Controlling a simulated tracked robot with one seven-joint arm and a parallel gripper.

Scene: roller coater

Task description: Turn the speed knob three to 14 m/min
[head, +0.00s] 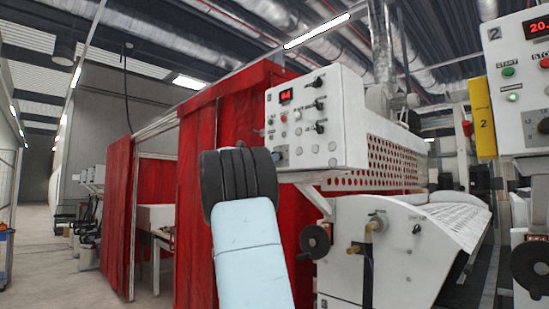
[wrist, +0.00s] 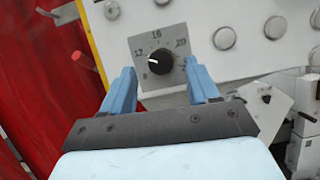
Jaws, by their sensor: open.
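The black speed knob (wrist: 160,62) sits on a square grey dial plate in the wrist view, with 8, 12, 16 and 20 legible around it. Its white mark points left and slightly up, between 8 and 12. My gripper (wrist: 158,67) is open, with one blue finger to the left of the knob and one to the right. Visible gaps separate both fingers from the knob in the picture; the depth between them is hard to judge. In the head view my arm stands before the white control box (head: 341,128), and my fingers are hidden there.
The panel carries several round buttons, one of them a grey button (wrist: 224,38) right of the dial. A red curtain (head: 238,115) hangs left of the box. A handwheel (head: 316,241) and valve stick out below it. A second control box (head: 520,80) stands far right.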

